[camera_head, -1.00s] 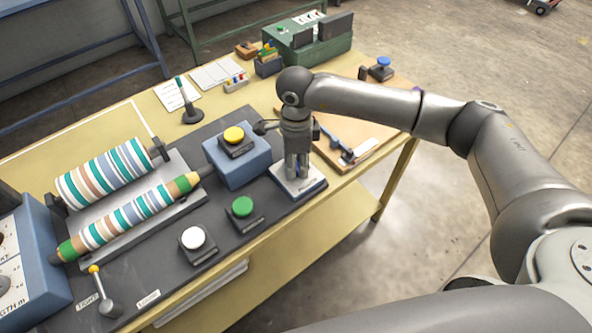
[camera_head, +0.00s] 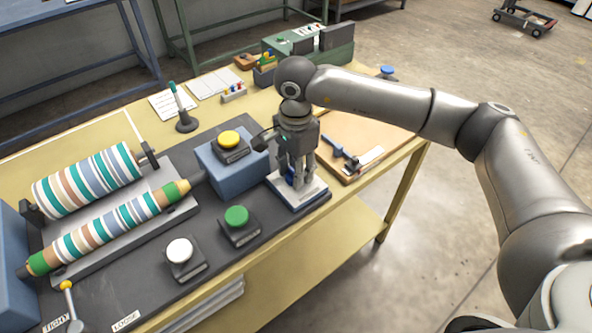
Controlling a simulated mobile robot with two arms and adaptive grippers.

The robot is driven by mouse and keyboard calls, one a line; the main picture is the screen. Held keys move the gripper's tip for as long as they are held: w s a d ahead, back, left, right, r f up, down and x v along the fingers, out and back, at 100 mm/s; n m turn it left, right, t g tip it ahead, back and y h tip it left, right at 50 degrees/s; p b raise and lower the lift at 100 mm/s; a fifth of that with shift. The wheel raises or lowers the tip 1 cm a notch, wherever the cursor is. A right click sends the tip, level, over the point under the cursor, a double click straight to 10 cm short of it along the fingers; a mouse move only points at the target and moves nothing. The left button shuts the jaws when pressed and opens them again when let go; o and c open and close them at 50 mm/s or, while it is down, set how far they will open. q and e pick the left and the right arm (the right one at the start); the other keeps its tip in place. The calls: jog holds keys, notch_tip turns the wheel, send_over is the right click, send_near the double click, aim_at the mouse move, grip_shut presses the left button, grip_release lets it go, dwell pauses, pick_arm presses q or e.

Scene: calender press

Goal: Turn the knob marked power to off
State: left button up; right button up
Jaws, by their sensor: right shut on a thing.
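The power knob shows as a small blue piece (camera_head: 289,179) on a white plate (camera_head: 310,192) at the right end of the dark mat. My right gripper (camera_head: 296,182) points down over this plate, shut on the blue knob. The fingers hide most of the knob, so its pointer and the markings on the plate cannot be read. My left gripper is not in view.
Close by are a blue box with a yellow button (camera_head: 229,139), a green button (camera_head: 237,216) and a white button (camera_head: 180,251). Striped rollers (camera_head: 110,225) lie at left.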

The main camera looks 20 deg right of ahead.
jog(key=shift+r, duration=0.1)
jog(key=o, duration=1)
notch_tip(320, 180, up, 12)
jog(key=shift+f, duration=0.1)
dwell(0.5)
